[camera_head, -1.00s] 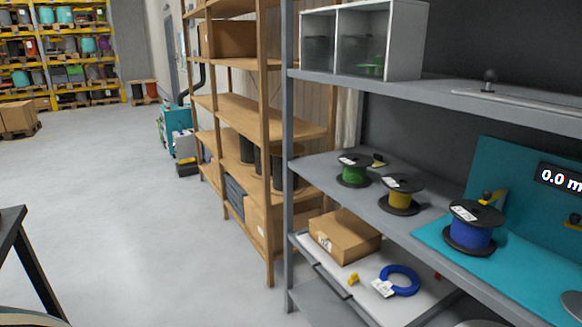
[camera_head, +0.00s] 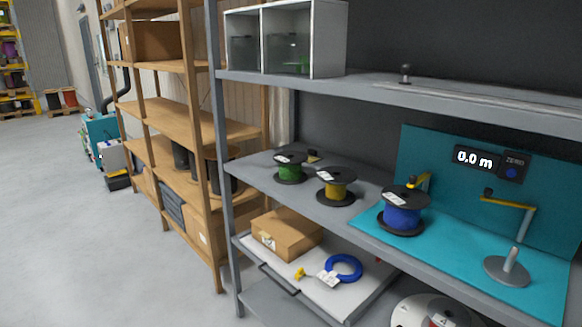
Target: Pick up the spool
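Three spools with black flanges stand on the middle shelf of the grey rack. The green spool (camera_head: 290,171) is at the left, the yellow spool (camera_head: 337,189) is in the middle, and the blue spool (camera_head: 403,216) is at the right on a teal mat (camera_head: 465,262). Each has a white label on its top flange. Which spool the task means cannot be told from the view. Neither of my grippers is in view.
A cardboard box (camera_head: 287,233) and blue coil (camera_head: 343,268) sit below. A grey post (camera_head: 219,150) edges the rack; open floor lies left.

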